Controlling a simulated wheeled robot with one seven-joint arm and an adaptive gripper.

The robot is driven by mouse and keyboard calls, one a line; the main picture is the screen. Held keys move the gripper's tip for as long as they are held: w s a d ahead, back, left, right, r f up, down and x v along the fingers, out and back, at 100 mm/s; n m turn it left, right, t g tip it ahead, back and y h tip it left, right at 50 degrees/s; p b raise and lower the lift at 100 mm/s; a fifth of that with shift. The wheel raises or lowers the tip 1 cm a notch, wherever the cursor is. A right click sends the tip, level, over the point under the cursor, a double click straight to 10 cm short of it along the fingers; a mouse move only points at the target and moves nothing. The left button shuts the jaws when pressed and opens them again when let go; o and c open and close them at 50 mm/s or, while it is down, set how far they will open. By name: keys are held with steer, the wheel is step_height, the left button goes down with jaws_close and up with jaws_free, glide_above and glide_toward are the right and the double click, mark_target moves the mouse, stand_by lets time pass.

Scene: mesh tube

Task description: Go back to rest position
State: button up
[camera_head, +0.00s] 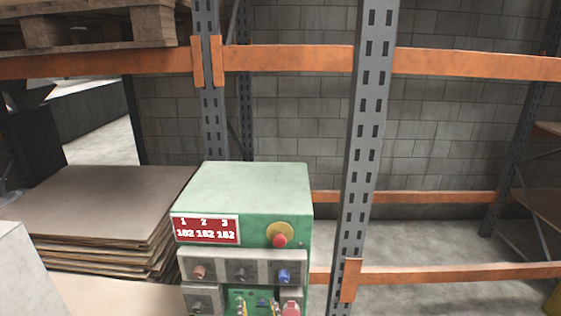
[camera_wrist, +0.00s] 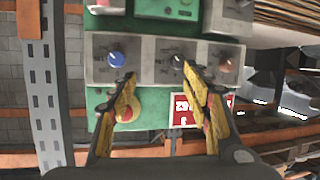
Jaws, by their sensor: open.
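My gripper (camera_wrist: 155,88) is open in the wrist view, with its two yellow-padded fingers apart and nothing between the tips. Beyond the fingers is the front of a green control box (camera_wrist: 100,98), which appears upside down there. There the same green box (camera_head: 245,185) stands upright at the bottom centre. Its front has a red number sign (camera_head: 206,229), a red button on a yellow base (camera_head: 279,236) and a row of knobs, with a blue knob (camera_head: 285,276) at the right. Whether the fingers touch the box cannot be told.
Grey rack posts (camera_head: 366,130) and orange beams (camera_head: 290,58) stand around the box. A stack of brown boards (camera_head: 100,205) lies to the left. A wooden pallet (camera_head: 90,28) sits on the upper left shelf. Bare floor shows at the right behind the post.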

steer(key=s+a+f+n+g+y, duration=0.1)
steer(key=s+a+f+g, duration=0.1)
steer(key=s+g, duration=0.15)
steer(key=s+a+f+g+y, duration=0.1)
steer(key=s+a+f+g, duration=0.1)
steer(key=s, duration=0.2)
steer(key=s+d+r+g, duration=0.1)
steer(key=s+d+g, duration=0.35)
steer(key=s, duration=0.25)
steer(key=s+d+r+m+h, duration=0.1)
steer(key=s+d+r, duration=0.1)
steer(key=d+r, duration=0.3)
steer(key=s+d+r+m+t+h, duration=0.1)
steer(key=s+d+r+h, duration=0.1)
steer(key=d, duration=0.9)
steer(key=s+d+r+m+h, duration=0.1)
steer(key=s+d+r+m, duration=0.1)
steer(key=d+r, duration=0.5)
steer(key=shift+s+d+r+h, duration=0.3)
steer(key=shift+s+d+r, duration=0.05)
steer(key=shift+s+d, duration=0.3)
steer(key=shift+c, duration=0.2)
